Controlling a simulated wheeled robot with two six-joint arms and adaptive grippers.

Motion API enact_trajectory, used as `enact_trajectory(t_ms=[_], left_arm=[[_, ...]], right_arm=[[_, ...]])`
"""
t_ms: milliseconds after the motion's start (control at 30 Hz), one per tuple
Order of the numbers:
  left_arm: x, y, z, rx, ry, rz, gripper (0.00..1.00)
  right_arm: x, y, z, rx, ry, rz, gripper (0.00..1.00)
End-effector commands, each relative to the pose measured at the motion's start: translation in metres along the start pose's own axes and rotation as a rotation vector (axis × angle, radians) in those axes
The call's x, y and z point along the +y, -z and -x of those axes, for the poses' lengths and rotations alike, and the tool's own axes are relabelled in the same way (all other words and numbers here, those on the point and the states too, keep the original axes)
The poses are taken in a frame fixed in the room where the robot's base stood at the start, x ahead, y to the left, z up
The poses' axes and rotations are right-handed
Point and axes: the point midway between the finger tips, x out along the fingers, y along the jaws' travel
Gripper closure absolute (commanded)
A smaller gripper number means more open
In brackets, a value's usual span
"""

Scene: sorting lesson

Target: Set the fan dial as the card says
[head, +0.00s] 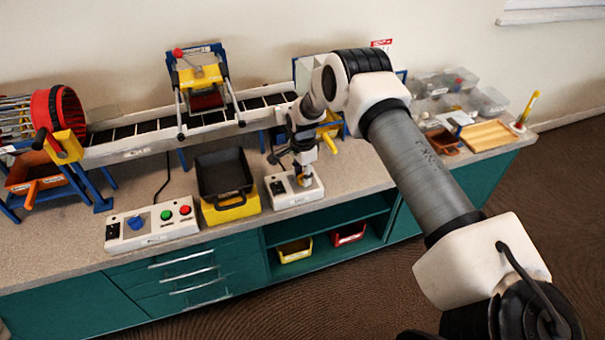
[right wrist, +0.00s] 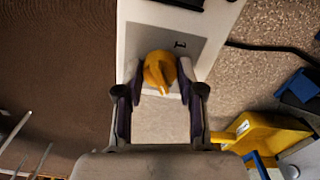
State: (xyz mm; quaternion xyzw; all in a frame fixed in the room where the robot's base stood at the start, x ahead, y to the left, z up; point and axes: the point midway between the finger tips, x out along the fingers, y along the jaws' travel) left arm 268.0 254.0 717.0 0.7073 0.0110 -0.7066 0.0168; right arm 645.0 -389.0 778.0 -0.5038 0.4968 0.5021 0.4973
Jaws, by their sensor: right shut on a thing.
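A yellow dial (right wrist: 158,70) with a pointer ridge sits on a white control box (head: 290,197). My right gripper (right wrist: 161,82) is shut on the yellow dial, with one finger on each side of it. In the head view my right gripper (head: 303,172) comes down over the box and mostly hides the dial. The box's label is too small to read. A small white card with a red top (head: 381,43) stands at the back; its text is not legible. My left gripper is not in view.
Another control box (head: 150,234) with a blue dial and green and red buttons stands at the left. A black tray on a yellow base (head: 238,210) stands close beside the white control box. A conveyor (head: 140,149) runs behind. Clear bins (head: 487,101) stand at the right.

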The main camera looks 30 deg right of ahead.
Motion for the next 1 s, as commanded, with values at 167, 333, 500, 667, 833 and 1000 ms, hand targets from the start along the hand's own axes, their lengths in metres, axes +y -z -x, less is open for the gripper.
enact_trajectory(t_ms=[167,333,500,667,833,1000], left_arm=[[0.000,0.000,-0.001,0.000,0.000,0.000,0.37],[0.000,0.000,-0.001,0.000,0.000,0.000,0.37],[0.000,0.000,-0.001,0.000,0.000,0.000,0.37],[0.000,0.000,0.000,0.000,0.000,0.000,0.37],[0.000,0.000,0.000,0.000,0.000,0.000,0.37],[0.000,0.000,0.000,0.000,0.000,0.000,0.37]], right_arm=[[0.004,0.000,-0.004,-0.002,-0.011,-0.004,0.97],[0.004,0.000,-0.004,-0.002,-0.011,-0.003,0.59],[0.003,0.000,-0.003,-0.001,-0.007,-0.002,0.37],[0.002,0.000,-0.002,-0.001,-0.004,-0.002,0.37],[0.001,0.000,0.011,-0.001,-0.003,-0.002,0.37],[0.000,0.001,0.051,-0.002,0.000,-0.002,0.37]])
